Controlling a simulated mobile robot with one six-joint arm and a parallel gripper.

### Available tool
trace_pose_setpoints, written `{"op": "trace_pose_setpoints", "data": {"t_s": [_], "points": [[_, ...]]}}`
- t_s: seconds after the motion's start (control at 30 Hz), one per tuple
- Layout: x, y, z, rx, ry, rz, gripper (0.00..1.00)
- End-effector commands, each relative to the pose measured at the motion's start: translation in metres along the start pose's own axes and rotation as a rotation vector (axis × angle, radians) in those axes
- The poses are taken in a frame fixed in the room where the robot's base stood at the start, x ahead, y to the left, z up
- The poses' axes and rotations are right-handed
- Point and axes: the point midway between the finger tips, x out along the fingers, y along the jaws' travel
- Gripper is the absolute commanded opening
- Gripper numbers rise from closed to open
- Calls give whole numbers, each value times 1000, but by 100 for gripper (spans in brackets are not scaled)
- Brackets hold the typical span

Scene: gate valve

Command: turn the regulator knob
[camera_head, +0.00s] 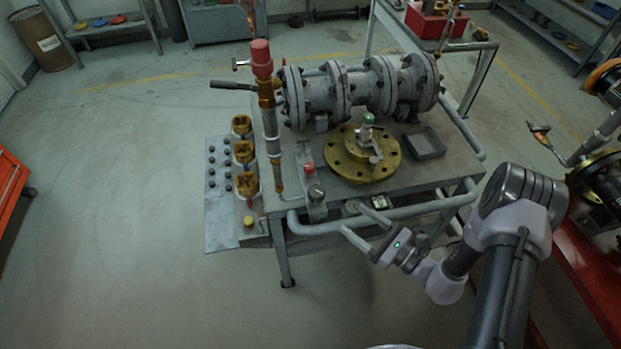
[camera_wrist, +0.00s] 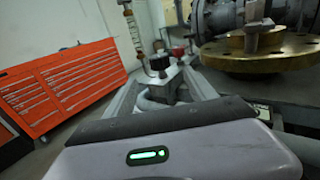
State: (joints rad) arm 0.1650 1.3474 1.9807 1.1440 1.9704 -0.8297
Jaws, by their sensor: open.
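The regulator (camera_head: 316,205) stands at the front edge of the workbench, with a dark round knob (camera_head: 315,192) facing forward and a red cap (camera_head: 309,168) behind it. In the wrist view the dark knob (camera_wrist: 159,63) shows ahead, between the lines of my two fingers. My gripper (camera_head: 352,219) is open and empty, at the bench's front rail, to the right of the regulator. The fingers point toward the knob and appear apart from it. The wrist view shows both long grey fingers (camera_wrist: 160,88) spread wide. The exact gap to the knob is hard to judge.
A grey pipe rail (camera_head: 420,211) runs along the bench front, close under my fingers. A vertical pipe with a red top (camera_head: 261,58) stands left. The floor in front is clear.

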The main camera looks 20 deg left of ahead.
Motion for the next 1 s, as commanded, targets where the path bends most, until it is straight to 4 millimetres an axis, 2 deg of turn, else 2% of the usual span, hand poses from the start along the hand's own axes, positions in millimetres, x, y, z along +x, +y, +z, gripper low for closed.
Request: {"op": "trace_pose_setpoints", "data": {"t_s": [0.17,0.4,0.6,0.8,1.0], "points": [[39,2,-3,-1,-1,8,65],[109,3,-3,-1,-1,9,65],[151,3,-2,-1,-1,8,65],[170,3,0,1,0,6,65],[171,2,0,2,0,5,65]]}}
